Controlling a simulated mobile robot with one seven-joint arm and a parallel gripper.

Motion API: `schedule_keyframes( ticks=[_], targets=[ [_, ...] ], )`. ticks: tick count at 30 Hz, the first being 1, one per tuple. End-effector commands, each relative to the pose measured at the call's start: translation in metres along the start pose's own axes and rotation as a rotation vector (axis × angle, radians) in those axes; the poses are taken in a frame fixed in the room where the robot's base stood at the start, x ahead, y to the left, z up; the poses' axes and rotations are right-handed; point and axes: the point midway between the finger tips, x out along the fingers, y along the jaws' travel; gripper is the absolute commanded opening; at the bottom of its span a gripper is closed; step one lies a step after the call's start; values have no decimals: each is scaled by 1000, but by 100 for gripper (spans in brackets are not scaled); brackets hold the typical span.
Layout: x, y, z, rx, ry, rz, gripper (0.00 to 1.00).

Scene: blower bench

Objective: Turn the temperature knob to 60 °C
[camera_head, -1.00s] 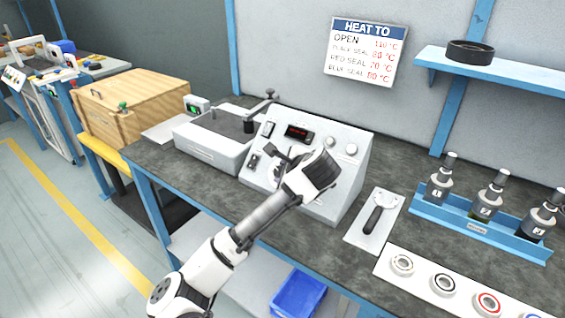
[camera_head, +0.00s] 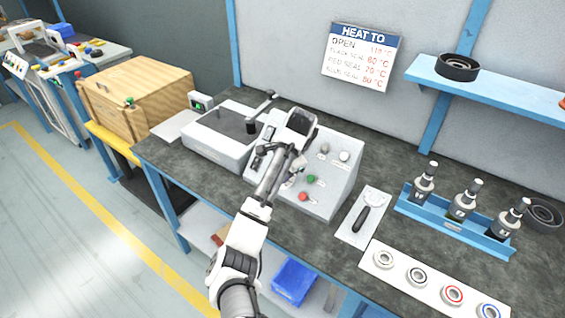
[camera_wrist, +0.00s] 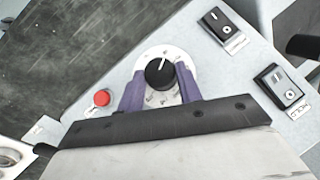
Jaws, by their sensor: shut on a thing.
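The control box (camera_head: 335,185) stands on the bench, with its sloped panel facing me. In the wrist view, the black temperature knob (camera_wrist: 159,73) sits on a round white dial plate (camera_wrist: 148,56). Its white pointer line points up and slightly right in the picture; the scale marks are too small to read. My gripper (camera_wrist: 160,82) has its two purple fingers on either side of the knob, shut on it. In the head view my arm and gripper cover the knob and the red display.
A red button (camera_wrist: 101,97) and two black switches (camera_wrist: 222,24) (camera_wrist: 281,86) lie around the knob. A grey machine (camera_head: 222,138) stands left of the box; a black-handled tool (camera_head: 366,212) lies right. The wall sign (camera_head: 358,57) lists heating temperatures.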

Motion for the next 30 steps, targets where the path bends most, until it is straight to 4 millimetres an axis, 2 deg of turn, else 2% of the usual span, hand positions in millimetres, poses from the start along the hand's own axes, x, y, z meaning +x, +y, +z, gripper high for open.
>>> schedule_keyframes(
  ticks=[13,30],
  targets=[
    [2,-3,2,-171,9,176,12],
    [3,-3,2,-199,11,205,12]
  ],
)
